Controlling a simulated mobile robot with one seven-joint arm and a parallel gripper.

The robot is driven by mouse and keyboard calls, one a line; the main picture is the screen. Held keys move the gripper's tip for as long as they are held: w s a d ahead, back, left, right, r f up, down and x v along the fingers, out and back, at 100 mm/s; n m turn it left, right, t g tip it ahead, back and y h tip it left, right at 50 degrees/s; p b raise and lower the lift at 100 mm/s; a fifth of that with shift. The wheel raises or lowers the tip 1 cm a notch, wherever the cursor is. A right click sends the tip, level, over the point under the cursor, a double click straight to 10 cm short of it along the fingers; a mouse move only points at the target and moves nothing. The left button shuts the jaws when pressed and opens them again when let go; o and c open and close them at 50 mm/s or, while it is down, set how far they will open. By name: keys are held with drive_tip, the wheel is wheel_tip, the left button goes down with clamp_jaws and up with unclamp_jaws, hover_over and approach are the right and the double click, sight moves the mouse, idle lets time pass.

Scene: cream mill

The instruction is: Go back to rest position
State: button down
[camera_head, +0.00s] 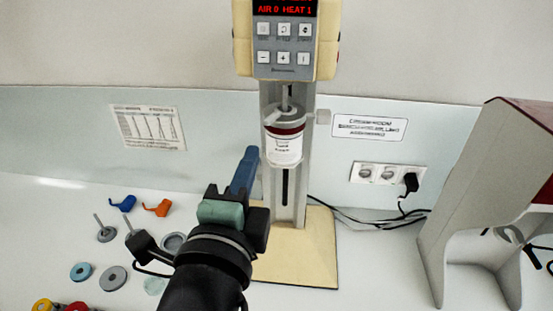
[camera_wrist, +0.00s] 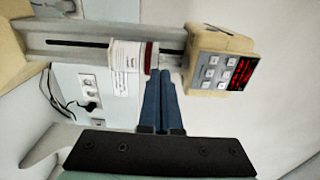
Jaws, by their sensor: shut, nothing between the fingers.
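My gripper (camera_head: 246,165) has blue fingers and stands in front of the cream mill, just left of its column in the head view. Its fingers lie together with nothing between them, and they also show in the wrist view (camera_wrist: 162,92). A white labelled container with a dark red band (camera_head: 284,147) is mounted on the mill column below the control box (camera_head: 285,45). In the wrist view the container (camera_wrist: 127,56) lies sideways in the picture, near my fingertips. I cannot tell whether the fingertips touch it. The red display on the control box is lit.
The mill's cream base (camera_head: 310,265) stands on the white table. At the left lie a blue part (camera_head: 123,203), an orange part (camera_head: 157,208) and several discs. A wall socket (camera_head: 388,174) with a black plug is behind. A grey machine (camera_head: 490,185) stands at the right.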

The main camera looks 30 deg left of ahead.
drive_tip(key=shift+s+d+r, duration=0.1)
drive_tip(key=shift+s+d, duration=0.05)
drive_tip(key=shift+s, duration=0.45)
drive_tip(key=d+r+n+t+h+b, duration=0.1)
drive_tip(key=d+r+n+t+h, duration=0.2)
drive_tip(key=d+r, duration=0.7)
drive_tip(key=s+d+r+n+t+h+b, duration=0.1)
drive_tip(key=d+r+n+t+h, duration=0.2)
drive_tip(key=d+r+n+t, duration=0.4)
drive_tip(key=d+r+n, duration=0.3)
drive_tip(key=d+r, duration=0.1)
drive_tip(key=r, duration=0.4)
drive_tip(key=shift+s+d+n+t+h, duration=0.2)
drive_tip(key=shift+n+t+h, duration=0.1)
drive_tip(key=shift+t+h, duration=0.1)
